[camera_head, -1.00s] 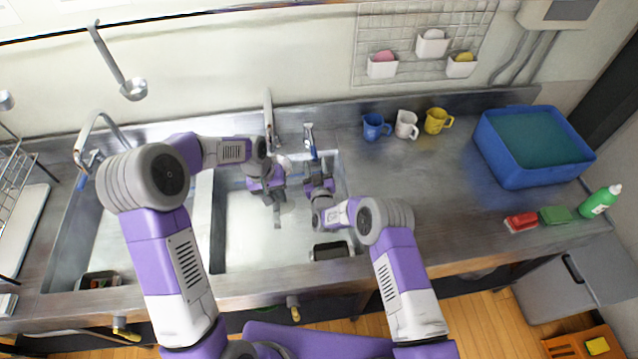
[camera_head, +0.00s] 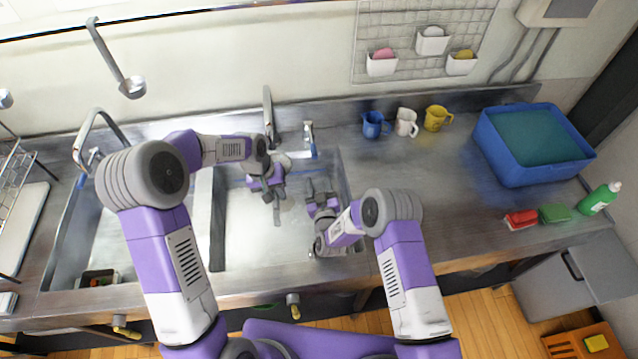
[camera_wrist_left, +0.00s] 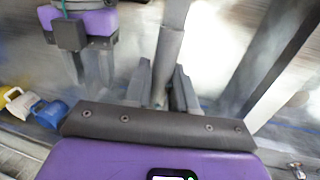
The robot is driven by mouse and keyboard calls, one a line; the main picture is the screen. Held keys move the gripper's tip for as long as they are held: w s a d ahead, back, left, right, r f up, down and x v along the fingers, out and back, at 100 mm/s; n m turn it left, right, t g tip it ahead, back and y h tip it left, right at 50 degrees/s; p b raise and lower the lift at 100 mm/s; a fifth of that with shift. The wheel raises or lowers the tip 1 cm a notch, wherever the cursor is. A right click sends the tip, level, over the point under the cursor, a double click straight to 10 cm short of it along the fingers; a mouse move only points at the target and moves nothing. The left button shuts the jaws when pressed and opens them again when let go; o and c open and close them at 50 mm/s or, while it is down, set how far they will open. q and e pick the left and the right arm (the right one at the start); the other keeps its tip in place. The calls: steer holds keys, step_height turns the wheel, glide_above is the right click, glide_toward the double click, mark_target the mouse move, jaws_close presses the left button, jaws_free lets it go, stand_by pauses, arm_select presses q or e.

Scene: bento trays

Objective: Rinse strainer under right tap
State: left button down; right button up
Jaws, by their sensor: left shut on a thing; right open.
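The right tap has a tall metal spout (camera_head: 268,112) and a small valve with a blue part (camera_head: 309,135) behind the right basin (camera_head: 243,250). My left gripper (camera_head: 276,202) is low over that basin, below the spout. In the left wrist view it (camera_wrist_left: 162,88) is shut on a grey rod (camera_wrist_left: 174,40). Blur and my arm leave it unclear whether this rod is the strainer's handle; no strainer bowl shows clearly. My right gripper (camera_head: 320,187) is open and empty, apart from the valve, over the basin's right side. I cannot tell whether water is running.
A divider (camera_head: 203,215) separates the right basin from the left basin, with its curved tap (camera_head: 100,118). Blue, white and yellow mugs (camera_head: 406,123) stand at the back of the counter. A blue tub (camera_head: 515,160) is farther right. The middle counter (camera_head: 455,200) is clear.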

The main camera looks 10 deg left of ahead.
arm_select(q)
steer(key=s+d+b, duration=0.2)
steer(key=s+d, duration=0.3)
steer(key=d, duration=0.1)
stand_by(0.7)
steer(key=shift+d, duration=0.15)
stand_by(1.1)
steer(key=s+d+r+p, duration=0.1)
steer(key=s+d+r, duration=0.2)
steer(key=r, duration=0.1)
steer(key=shift+d, duration=0.4)
steer(key=shift+s+r+p, duration=0.1)
steer(key=shift+p, duration=0.25)
stand_by(0.3)
